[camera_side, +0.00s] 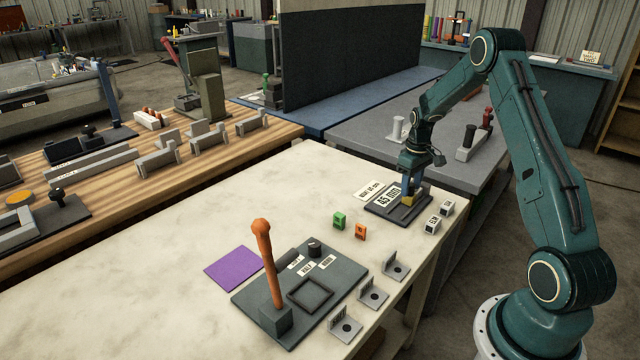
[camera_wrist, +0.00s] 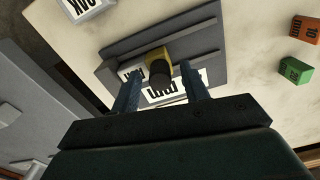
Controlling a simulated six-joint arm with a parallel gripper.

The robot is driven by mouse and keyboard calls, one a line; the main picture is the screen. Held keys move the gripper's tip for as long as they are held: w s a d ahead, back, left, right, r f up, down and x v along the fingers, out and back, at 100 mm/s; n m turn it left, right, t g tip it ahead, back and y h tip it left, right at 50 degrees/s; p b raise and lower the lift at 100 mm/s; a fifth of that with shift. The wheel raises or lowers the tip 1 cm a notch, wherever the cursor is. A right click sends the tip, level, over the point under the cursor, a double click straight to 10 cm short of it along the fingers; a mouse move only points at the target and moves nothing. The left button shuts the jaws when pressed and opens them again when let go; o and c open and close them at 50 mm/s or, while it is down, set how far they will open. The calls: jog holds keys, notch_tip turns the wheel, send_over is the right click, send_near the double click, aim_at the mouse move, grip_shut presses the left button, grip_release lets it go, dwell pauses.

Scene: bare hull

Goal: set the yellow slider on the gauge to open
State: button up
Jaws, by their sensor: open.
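The gauge (camera_side: 381,207) is a dark grey plate with a white label reading "45 mm", lying on the pale table at its far right. The yellow slider (camera_side: 407,201) sits on the gauge, right of the label. In the wrist view the yellow slider (camera_wrist: 157,57) has a dark round knob and lies just beyond the fingertips. My gripper (camera_side: 408,188) points down over the slider; in the wrist view my gripper (camera_wrist: 160,85) is open, a blue finger on each side below the slider. I cannot tell whether the fingers touch it. The label is partly hidden in the wrist view.
A green block (camera_side: 339,220) and an orange block (camera_side: 361,231) stand nearby. White labelled blocks (camera_side: 433,224) lie right of the gauge. A dark fixture with an orange lever (camera_side: 265,262), metal brackets (camera_side: 372,295) and a purple square (camera_side: 234,268) are nearer. The table's left is clear.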

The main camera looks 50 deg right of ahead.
grip_shut()
jog(key=shift+a, duration=2.35)
grip_release()
jog(key=shift+r, duration=0.2)
